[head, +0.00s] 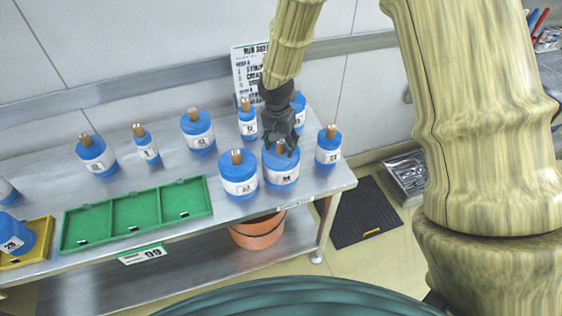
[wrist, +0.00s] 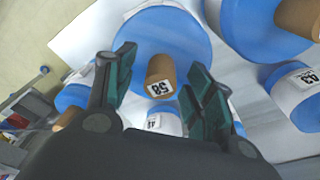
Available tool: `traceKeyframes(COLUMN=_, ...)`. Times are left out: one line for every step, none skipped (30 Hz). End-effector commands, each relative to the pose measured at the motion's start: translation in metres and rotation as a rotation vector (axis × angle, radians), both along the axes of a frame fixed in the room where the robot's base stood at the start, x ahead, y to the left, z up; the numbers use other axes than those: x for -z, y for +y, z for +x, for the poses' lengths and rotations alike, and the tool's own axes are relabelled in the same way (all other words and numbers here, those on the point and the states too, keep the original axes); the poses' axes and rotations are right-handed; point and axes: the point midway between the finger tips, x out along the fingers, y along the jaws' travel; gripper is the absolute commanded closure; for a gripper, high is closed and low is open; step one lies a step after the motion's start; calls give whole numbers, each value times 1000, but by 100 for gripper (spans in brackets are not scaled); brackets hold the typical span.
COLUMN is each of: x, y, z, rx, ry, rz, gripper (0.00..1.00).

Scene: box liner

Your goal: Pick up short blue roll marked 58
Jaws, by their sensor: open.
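The short blue roll marked 58 (head: 282,172) stands upright near the right end of the metal table, with a white label band and a tan core on top. In the wrist view its wide blue top (wrist: 160,35) and tan core (wrist: 162,70) show, with a small tag reading 58. My gripper (head: 282,146) is open, directly above this roll and pointing down. In the wrist view the core lies between the two spread fingers (wrist: 158,78). I cannot tell whether either finger touches it.
Similar blue rolls stand close by, at left (head: 238,185), right (head: 328,155) and behind (head: 247,125). A green three-compartment tray (head: 172,183) and a yellow tray (head: 42,255) holding a blue roll lie further left. An orange bucket (head: 258,235) is below the table.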

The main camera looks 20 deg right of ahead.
Motion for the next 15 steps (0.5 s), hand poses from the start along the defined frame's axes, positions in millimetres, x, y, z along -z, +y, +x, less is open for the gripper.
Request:
traceKeyframes(x=1, y=0, z=0, rx=0, ry=0, rz=0, gripper=47)
traceKeyframes(x=2, y=0, z=0, rx=0, ry=0, rz=0, gripper=47)
traceKeyframes(x=2, y=0, z=0, rx=0, ry=0, rz=0, gripper=47)
traceKeyframes(x=2, y=0, z=0, rx=0, ry=-1, rz=1, gripper=47)
traceKeyframes(x=2, y=0, z=0, rx=0, ry=-1, rz=1, gripper=47)
traceKeyframes(x=2, y=0, z=0, rx=0, ry=-1, rz=1, gripper=47)
traceKeyframes(x=2, y=0, z=0, rx=0, ry=-1, rz=1, gripper=47)
traceKeyframes(x=2, y=0, z=0, rx=0, ry=-1, rz=1, gripper=47)
traceKeyframes(x=2, y=0, z=0, rx=0, ry=-1, rz=1, gripper=52)
traceKeyframes(x=2, y=0, z=0, rx=0, ry=-1, rz=1, gripper=57)
traceKeyframes(x=2, y=0, z=0, rx=0, ry=-1, rz=1, gripper=63)
traceKeyframes(x=2, y=0, z=0, rx=0, ry=-1, rz=1, gripper=70)
traceKeyframes(x=2, y=0, z=0, rx=0, ry=-1, rz=1, gripper=76)
traceKeyframes(x=2, y=0, z=0, rx=0, ry=-1, rz=1, gripper=81)
traceKeyframes(x=2, y=0, z=0, rx=0, ry=-1, rz=1, gripper=88)
